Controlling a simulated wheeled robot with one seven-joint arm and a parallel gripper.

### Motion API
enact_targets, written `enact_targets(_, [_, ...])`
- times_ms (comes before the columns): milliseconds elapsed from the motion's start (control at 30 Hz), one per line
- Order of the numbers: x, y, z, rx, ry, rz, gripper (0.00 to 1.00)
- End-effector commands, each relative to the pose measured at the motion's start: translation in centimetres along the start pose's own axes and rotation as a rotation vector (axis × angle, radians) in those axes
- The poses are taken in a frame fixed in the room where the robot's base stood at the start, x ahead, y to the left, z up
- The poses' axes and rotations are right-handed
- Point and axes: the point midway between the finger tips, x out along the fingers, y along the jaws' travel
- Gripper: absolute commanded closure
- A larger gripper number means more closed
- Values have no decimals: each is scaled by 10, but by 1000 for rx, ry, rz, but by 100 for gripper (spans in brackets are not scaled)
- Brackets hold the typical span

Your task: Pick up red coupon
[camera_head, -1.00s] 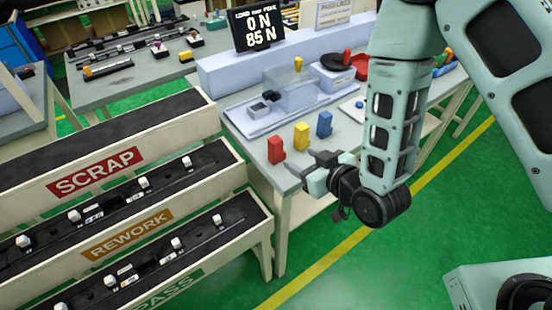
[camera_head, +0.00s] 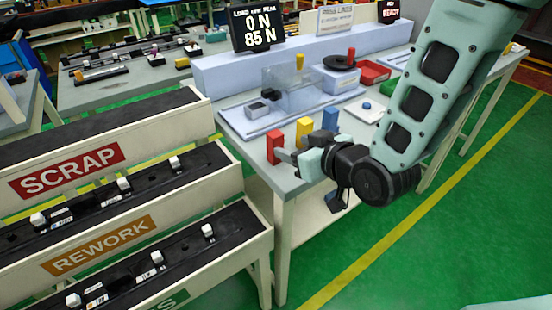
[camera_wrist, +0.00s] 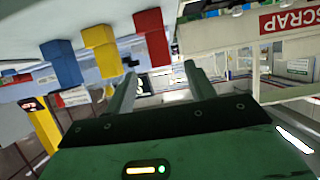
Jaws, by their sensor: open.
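The red coupon (camera_head: 274,147) is an upright block near the front left corner of the grey bench (camera_head: 245,130). My gripper (camera_head: 288,160) is open at the bench's front edge, close to the red coupon. The wrist view shows its fingers (camera_wrist: 160,88) apart with nothing between them.
Sloped racks marked SCRAP (camera_head: 66,171) and REWORK (camera_head: 100,245) stand left of the bench. A clear-covered fixture (camera_head: 300,88), a red tray (camera_head: 374,72) and a load display (camera_head: 257,28) are behind the blocks. Green floor is free at the right.

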Motion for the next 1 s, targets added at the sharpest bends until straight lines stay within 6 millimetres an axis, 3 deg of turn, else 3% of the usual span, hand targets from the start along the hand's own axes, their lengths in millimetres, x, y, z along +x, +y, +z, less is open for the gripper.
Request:
enact_targets(467, [40,0,0,1,-1,1,45])
enact_targets(733, [80,0,0,1,-1,0,45])
enact_targets(1000, [88,0,0,0,0,1,45])
